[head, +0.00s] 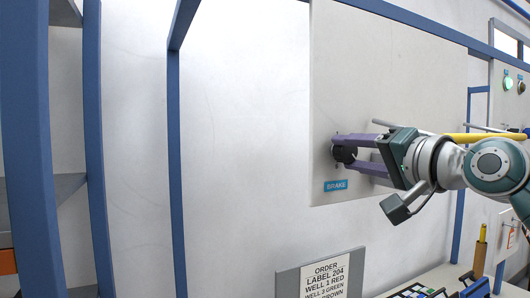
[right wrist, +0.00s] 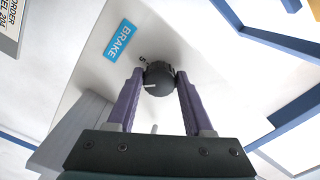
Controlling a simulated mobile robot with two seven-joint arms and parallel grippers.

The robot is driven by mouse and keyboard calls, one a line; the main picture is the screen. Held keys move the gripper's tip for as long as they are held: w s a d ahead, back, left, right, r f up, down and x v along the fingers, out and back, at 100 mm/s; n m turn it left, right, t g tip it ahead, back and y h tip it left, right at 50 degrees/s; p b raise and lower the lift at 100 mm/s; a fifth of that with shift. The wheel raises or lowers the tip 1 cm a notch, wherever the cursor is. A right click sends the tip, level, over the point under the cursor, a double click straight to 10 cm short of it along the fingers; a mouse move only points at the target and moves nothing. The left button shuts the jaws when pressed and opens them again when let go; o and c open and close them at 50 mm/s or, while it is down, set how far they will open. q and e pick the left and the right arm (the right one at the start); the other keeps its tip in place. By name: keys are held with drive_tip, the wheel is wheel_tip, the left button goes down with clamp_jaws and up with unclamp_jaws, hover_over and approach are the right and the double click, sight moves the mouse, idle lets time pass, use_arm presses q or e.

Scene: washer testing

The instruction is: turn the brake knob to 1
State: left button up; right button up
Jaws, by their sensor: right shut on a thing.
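The brake knob (head: 344,154) is a round black knob on a pale upright panel (head: 390,60), above a blue label (head: 335,185) reading BRAKE. My right gripper (head: 350,150) reaches in from the right, its purple fingers shut on the knob. In the right wrist view the knob (right wrist: 159,78) sits between the two fingertips (right wrist: 159,80), and a white pointer line shows on its face. A few dark scale marks show at its edge; most of the scale is hidden or too small to read. My left gripper is not in view.
An order label sign (head: 324,278) stands below the panel. Trays with coloured parts (head: 420,291) lie at the bottom right. A green lamp (head: 507,83) is at the far right. Blue frame posts (head: 174,170) stand at the left, with bare wall between them and the panel.

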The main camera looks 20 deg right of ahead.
clamp_jaws()
